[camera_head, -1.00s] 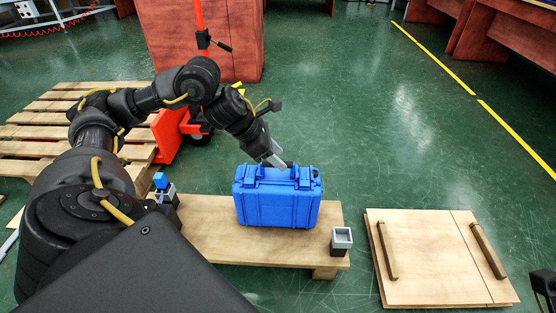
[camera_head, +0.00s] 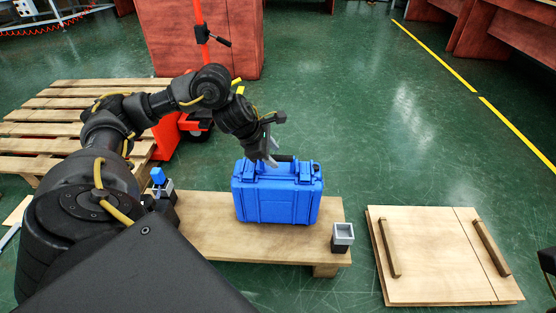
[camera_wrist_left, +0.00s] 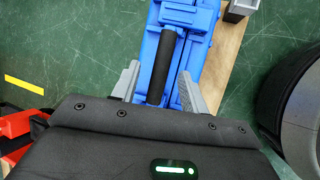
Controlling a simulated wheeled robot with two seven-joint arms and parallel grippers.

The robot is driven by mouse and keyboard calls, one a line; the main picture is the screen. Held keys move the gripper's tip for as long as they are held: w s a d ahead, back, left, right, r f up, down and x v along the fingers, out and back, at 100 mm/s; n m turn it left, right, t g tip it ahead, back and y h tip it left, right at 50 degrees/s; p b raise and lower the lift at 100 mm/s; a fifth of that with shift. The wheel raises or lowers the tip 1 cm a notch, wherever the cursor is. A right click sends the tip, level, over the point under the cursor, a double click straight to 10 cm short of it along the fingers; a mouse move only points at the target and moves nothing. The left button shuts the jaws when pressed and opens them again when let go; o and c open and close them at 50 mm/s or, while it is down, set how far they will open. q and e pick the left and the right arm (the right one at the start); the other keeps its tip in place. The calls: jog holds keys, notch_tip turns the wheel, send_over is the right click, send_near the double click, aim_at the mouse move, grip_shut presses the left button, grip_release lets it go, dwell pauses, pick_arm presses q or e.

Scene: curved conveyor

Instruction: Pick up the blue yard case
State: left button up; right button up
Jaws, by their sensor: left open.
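The blue yard case (camera_head: 277,197) stands upright on a low wooden bench, its dark handle on top. My left gripper (camera_head: 268,160) is at the top of the case, over the handle. In the left wrist view the blue case (camera_wrist_left: 200,20) lies below the gripper, and its black handle (camera_wrist_left: 162,68) runs between the two open grey fingers (camera_wrist_left: 158,88). The fingers are on either side of the handle with a gap on both sides. Their exact height against the handle is hard to tell. At the right edge, a dark part of my right arm shows, but its fingers are not visible.
A wooden panel with two bars (camera_head: 435,270) lies at right. A pallet (camera_head: 50,130) and an orange-red jack (camera_head: 168,135) are behind my arm.

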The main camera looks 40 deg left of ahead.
pick_arm(q)
jog(key=b+x, duration=0.3)
jog(key=x, duration=0.2)
jog(key=shift+w, duration=0.1)
grip_shut()
jog(key=shift+r, duration=0.1)
dwell(1.2)
